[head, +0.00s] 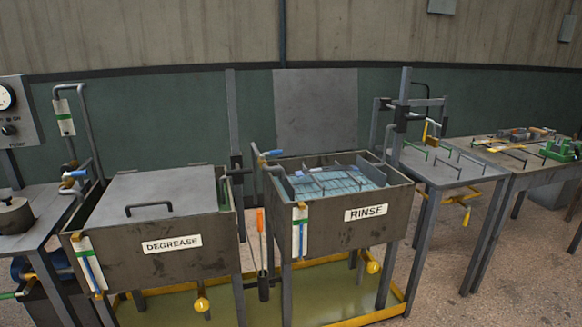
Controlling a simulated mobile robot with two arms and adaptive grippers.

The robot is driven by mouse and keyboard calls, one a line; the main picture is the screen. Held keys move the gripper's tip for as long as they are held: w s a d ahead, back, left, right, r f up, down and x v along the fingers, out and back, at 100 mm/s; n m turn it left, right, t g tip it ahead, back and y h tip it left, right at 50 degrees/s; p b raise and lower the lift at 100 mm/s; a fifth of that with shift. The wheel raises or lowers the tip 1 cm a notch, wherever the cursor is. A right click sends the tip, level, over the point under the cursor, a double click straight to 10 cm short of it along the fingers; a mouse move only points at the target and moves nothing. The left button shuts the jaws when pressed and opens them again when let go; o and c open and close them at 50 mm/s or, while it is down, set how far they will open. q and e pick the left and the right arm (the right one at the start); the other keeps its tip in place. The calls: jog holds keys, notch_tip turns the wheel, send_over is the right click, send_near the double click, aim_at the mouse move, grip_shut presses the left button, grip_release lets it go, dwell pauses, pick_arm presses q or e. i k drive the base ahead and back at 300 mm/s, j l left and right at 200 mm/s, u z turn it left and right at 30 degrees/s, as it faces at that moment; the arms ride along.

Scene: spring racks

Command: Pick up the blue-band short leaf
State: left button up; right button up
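I cannot make out a blue-band short leaf for certain in the head view. Several thin dark bars stand on the grey drain table (440,168) right of the rinse tank; a green patch shows among them, but no blue band can be told. The open rinse tank (336,232) holds bluish water with upright dividers or plates, too small to identify. The degrease tank (150,262) has its flat grey lid down, so its inside is hidden. Neither of my grippers is in view.
A workbench (520,165) at far right bears a green fixture (556,149) and small tools. A left side table (38,215) carries a round grey pot (14,215). A yellow-edged tray (366,318) lies under the tanks. Posts and pipes rise beside the tanks.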

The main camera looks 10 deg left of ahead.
aim_at(299, 173)
jog(key=i+l+u, duration=0.25)
jog(key=i+l, duration=0.15)
jog(key=i+l+u, duration=0.2)
jog(key=i+l, duration=0.25)
jog(key=i+l+u, duration=0.25)
jog(key=l, duration=0.4)
jog(key=i, duration=0.1)
